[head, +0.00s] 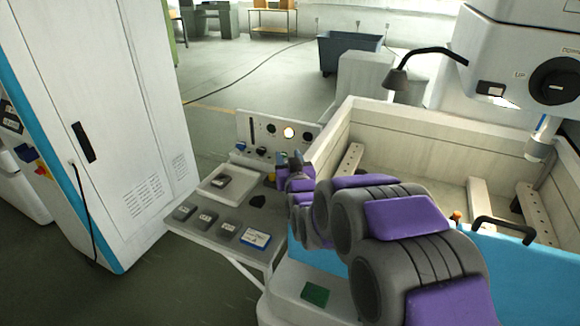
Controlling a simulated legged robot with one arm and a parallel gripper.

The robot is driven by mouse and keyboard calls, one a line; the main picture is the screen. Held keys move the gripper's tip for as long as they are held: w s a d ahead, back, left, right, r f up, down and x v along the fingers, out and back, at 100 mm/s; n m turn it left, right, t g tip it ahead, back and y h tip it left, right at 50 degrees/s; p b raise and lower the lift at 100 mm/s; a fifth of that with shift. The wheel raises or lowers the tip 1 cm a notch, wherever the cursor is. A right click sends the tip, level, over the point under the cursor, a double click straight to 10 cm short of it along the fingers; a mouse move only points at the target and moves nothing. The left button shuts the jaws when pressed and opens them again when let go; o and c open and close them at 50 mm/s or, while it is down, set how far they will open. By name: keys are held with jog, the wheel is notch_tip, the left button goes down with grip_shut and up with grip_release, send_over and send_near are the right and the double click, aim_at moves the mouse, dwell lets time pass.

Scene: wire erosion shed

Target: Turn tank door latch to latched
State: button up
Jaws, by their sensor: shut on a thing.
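The tank (400,118) is a large cream open-topped box on the right, with a blue front door (530,262). A black bar handle (503,228) sits on the door's top edge. A small orange-tipped part (456,215) stands left of it; I cannot tell whether it is the tank door latch or how it is turned. My purple and grey arm hides the door's left part. My gripper (291,161) is at the tank's left corner, in front of the control panel (275,131). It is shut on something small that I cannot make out.
A side table (188,225) left of my arm holds several small grey blocks, a shallow tray (215,194) and a blue-white box (255,238). A tall white cabinet (115,110) stands at the left. A lamp (398,80) rises behind the tank.

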jog(key=shift+r+n+g+y+b, duration=0.15)
jog(key=shift+n+g+y+b, duration=0.2)
jog(key=shift+n+y, duration=0.4)
jog(key=shift+a+y, duration=0.15)
jog(key=shift+y, duration=0.3)
jog(key=o, duration=1.1)
jog(key=shift+c, duration=0.2)
